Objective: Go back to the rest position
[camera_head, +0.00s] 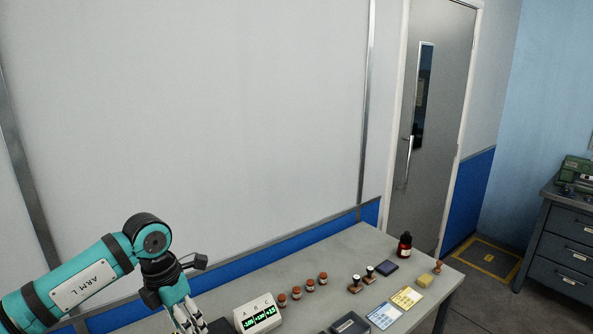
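My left arm, marked ARM L, comes in from the lower left in the head view. My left gripper (187,319) points down at the bottom edge, just left of a white box with green digits (258,313). Its fingertips are cut off or too small to read, so I cannot tell whether it is open or shut or holds anything. My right gripper is not in view.
The grey bench (335,270) runs along the wall. On it stand several brown-capped items (310,285), two stamps (355,284), a dark pad (387,267), a dark bottle (404,246), cards (406,298), a yellow block (425,280) and a black case (350,324).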

